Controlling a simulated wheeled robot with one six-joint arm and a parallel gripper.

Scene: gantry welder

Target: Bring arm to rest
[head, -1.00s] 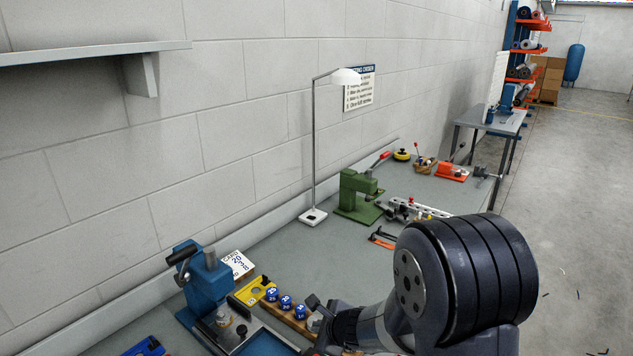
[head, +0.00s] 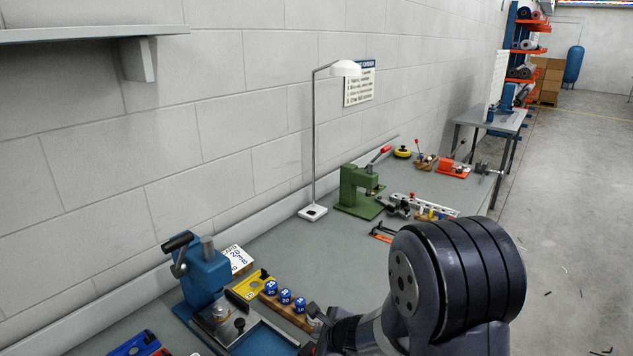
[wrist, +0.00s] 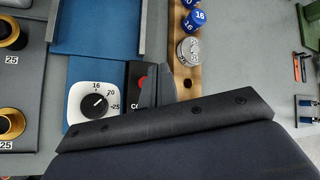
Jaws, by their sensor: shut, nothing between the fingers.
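My gripper (wrist: 152,86) shows in the wrist view with its dark fingers together and nothing between them. It is over the bench, just beside a black piece with a red spot and left of a wooden rack (wrist: 187,85). A white dial panel (wrist: 95,101) is to the left of the fingers. In the head view my bulky dark arm fills the lower right and hides part of the bench; the fingertips are hard to make out there.
A blue press (head: 205,272) and the rack's blue numbered pieces (head: 285,296) stand close to my arm. A green press (head: 357,190), a lamp (head: 313,140) and orange clamps (head: 381,234) are farther along the bench (head: 290,245). The floor (head: 570,220) at right is mostly open.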

